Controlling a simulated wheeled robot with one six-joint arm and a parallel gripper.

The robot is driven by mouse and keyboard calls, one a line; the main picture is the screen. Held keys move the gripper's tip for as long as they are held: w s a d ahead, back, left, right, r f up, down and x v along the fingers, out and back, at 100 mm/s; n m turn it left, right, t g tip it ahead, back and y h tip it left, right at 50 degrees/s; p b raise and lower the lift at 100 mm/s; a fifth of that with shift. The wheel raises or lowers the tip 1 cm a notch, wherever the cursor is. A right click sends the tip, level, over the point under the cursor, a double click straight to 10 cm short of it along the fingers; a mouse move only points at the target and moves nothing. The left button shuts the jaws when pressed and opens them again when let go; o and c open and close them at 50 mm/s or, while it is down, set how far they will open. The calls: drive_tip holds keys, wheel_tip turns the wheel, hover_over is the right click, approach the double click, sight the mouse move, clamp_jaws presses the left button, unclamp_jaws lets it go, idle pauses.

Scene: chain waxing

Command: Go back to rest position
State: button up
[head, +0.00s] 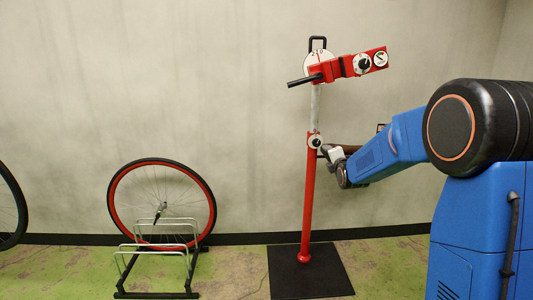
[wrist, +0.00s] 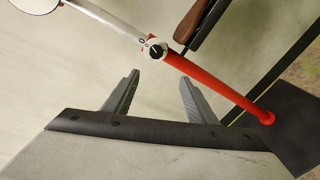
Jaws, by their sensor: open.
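My gripper (wrist: 160,97) is open in the wrist view, with its two grey fingers apart and nothing between them. In the head view my blue arm reaches left from the right side, and its end lies just right of the red repair stand (head: 308,195). The stand also shows in the wrist view (wrist: 215,85), running diagonally beyond the fingertips. Its red clamp head (head: 347,66) is at the top, above my arm. The fingers are hard to make out in the head view.
A wheel with a red rim (head: 113,200) stands in a metal rack (head: 155,295) at left. Part of another wheel (head: 22,215) shows at the left edge. The stand rises from a black base plate (head: 325,280). A brown object (wrist: 195,22) is near the stand. The wall is behind.

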drive_tip(key=s+a+f+m+g, duration=0.1)
drive_tip(key=s+f+m+g, duration=0.2)
drive_tip(key=s, duration=1.7)
drive_tip(key=s+f+m+g, duration=0.3)
drive_tip(key=s+m, duration=0.9)
drive_tip(key=s, duration=0.8)
drive_tip(key=s+a+f+m+g, duration=0.1)
drive_tip(key=s+f+m+g, duration=0.2)
drive_tip(key=s, duration=1.7)
drive_tip(key=m+g, duration=0.2)
drive_tip(key=m, duration=0.2)
drive_tip(key=shift+a+m+g, duration=0.3)
drive_tip(key=shift+a, duration=0.05)
